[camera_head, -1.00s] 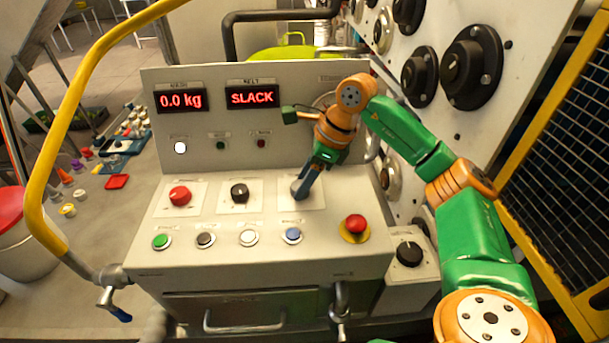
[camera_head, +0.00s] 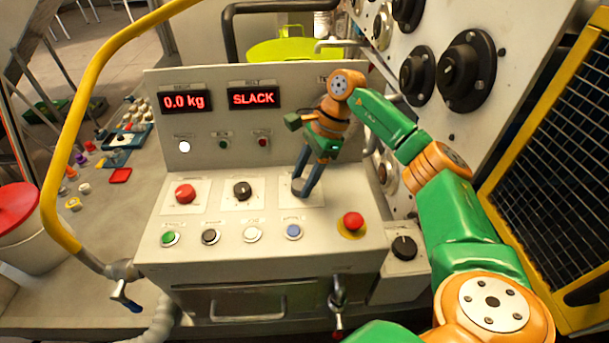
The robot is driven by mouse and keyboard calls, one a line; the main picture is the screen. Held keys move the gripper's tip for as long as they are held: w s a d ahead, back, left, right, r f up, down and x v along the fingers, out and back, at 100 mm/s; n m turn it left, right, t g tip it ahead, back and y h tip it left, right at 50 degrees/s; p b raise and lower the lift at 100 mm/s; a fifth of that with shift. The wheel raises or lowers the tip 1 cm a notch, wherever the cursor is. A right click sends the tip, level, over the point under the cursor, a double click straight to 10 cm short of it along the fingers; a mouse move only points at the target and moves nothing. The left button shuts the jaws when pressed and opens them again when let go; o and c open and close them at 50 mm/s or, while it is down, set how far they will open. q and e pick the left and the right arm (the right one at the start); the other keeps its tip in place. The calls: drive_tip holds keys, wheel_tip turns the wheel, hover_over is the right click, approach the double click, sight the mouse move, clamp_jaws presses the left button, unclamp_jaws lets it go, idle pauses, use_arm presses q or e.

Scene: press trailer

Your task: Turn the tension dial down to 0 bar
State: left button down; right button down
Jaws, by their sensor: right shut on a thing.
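The control panel (camera_head: 217,268) has a row of three dials. A red dial (camera_head: 185,193) is on the left and a black dial (camera_head: 242,190) is in the middle. My right gripper (camera_head: 300,190) points down at the third, rightmost position and is shut on the dial there. The fingers hide most of that dial, so its pointer and scale cannot be read. The belt display (camera_head: 254,98) reads SLACK, and the display to its left (camera_head: 186,101) reads 0.0 kg. My left gripper is not in view.
Below the dials are green (camera_head: 170,238), black, white and blue (camera_head: 293,231) buttons. A red mushroom button (camera_head: 353,221) sits right of the gripper. A yellow rail (camera_head: 57,165) curves on the left, and a yellow-framed mesh guard (camera_head: 540,150) stands on the right.

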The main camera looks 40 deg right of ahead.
drive_tip(key=shift+s+f, duration=0.1)
drive_tip(key=shift+f, duration=0.05)
drive_tip(key=c, duration=0.6)
unclamp_jaws()
drive_tip(key=o, duration=0.3)
drive_tip(key=shift+a, duration=0.1)
drive_tip(key=b+v, duration=0.1)
drive_tip(key=v, duration=0.6)
